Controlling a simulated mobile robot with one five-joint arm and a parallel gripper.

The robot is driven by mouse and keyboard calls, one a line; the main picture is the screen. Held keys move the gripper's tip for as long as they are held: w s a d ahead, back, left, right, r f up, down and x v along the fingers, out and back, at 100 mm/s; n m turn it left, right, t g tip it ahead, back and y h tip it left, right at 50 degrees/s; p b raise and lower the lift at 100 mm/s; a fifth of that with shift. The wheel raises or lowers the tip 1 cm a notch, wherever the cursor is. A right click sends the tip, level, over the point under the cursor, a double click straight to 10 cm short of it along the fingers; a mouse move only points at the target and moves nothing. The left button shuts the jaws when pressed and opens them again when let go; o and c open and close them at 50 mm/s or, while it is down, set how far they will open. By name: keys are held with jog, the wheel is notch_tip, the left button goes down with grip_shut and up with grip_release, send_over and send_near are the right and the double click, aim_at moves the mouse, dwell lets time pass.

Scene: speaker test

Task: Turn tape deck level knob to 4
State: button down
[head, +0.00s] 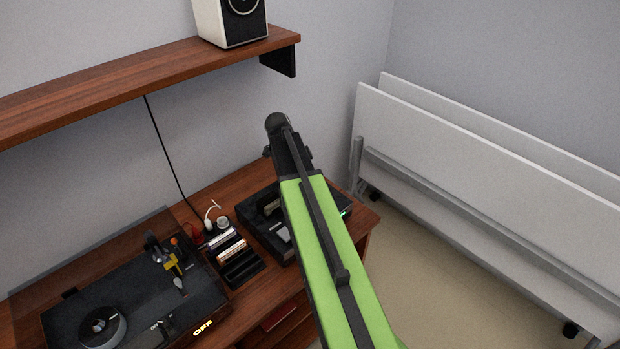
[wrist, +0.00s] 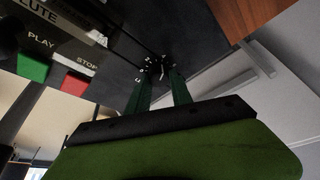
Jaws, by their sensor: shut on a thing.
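The tape deck (head: 258,229) is a dark box on the right end of the wooden desk, partly hidden behind my green arm in the head view. In the wrist view its dark panel (wrist: 192,30) fills the top, with PLAY and STOP labels and a green button (wrist: 33,69) and a red button (wrist: 74,83). The small dark level knob (wrist: 156,68) has white marks around it. My gripper (wrist: 160,78) has its two green fingers shut on this knob. The knob's setting is too small to read. The fingers are hidden in the head view.
A turntable (head: 150,310) stands left on the desk (head: 215,190), with a battery holder (head: 240,265) beside the deck. A wooden shelf (head: 120,85) with a white speaker (head: 229,22) is above. White folded panels (head: 480,165) stand at right; the floor before them is clear.

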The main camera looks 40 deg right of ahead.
jog(key=shift+a, duration=0.1)
jog(key=c, duration=1.1)
grip_release()
jog(key=shift+c, duration=0.2)
jog(key=shift+r, duration=0.15)
jog(key=p+v, duration=1.6)
jog(key=v, duration=0.1)
jog(key=shift+r, duration=0.1)
